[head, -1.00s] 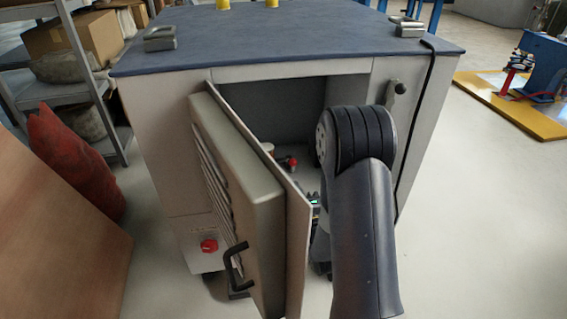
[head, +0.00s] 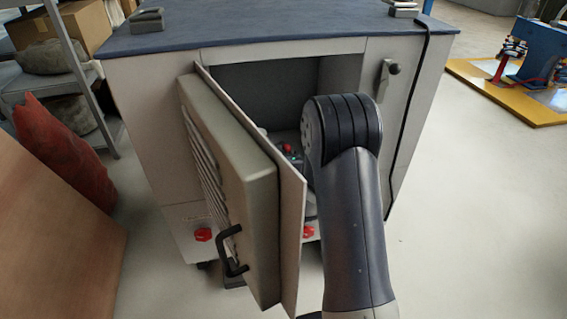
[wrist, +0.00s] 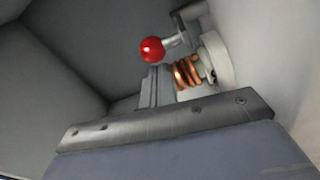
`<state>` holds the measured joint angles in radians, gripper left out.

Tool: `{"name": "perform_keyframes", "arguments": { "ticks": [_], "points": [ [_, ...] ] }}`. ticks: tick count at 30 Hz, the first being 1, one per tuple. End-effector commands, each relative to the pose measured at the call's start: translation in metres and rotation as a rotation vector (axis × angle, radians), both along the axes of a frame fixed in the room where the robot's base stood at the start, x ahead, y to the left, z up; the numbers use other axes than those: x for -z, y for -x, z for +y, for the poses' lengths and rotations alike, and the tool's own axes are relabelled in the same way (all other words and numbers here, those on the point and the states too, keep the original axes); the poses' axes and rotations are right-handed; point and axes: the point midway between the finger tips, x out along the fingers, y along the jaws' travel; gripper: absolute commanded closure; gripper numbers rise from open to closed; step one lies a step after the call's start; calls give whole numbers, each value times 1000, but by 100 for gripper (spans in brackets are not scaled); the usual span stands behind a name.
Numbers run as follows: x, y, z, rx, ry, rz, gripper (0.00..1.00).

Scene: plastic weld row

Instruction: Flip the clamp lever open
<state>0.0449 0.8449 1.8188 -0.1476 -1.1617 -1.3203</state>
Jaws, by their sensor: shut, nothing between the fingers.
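In the wrist view, a lever with a red ball knob (wrist: 152,50) stands inside the cabinet, its grey arm reaching right to a bracket (wrist: 188,17). Beside it is a copper-coloured coil (wrist: 187,72) against a pale round disc (wrist: 216,60). A grey metal bar with screws (wrist: 165,120) crosses in front, above a blue-grey surface (wrist: 180,155). In the head view, a small red part (head: 287,148) shows inside the cabinet opening; I cannot tell if it is the same knob. My arm reaches into the opening. My gripper is hidden in the head view, and no fingertips show in the wrist view.
The cabinet (head: 150,130) has its door (head: 245,180) open at left, close to my arm, with a black handle (head: 230,240). A black-knobbed latch (head: 386,78) sits at upper right. A black cable (head: 410,120) hangs down the right side.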

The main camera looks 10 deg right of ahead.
Motion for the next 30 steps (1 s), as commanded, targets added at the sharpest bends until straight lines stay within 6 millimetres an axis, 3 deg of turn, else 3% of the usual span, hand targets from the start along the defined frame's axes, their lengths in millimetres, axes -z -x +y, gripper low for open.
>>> {"name": "perform_keyframes", "arguments": {
  "ticks": [30],
  "points": [
    [0,-1,-8,2,0,0,100]
  ]
}}
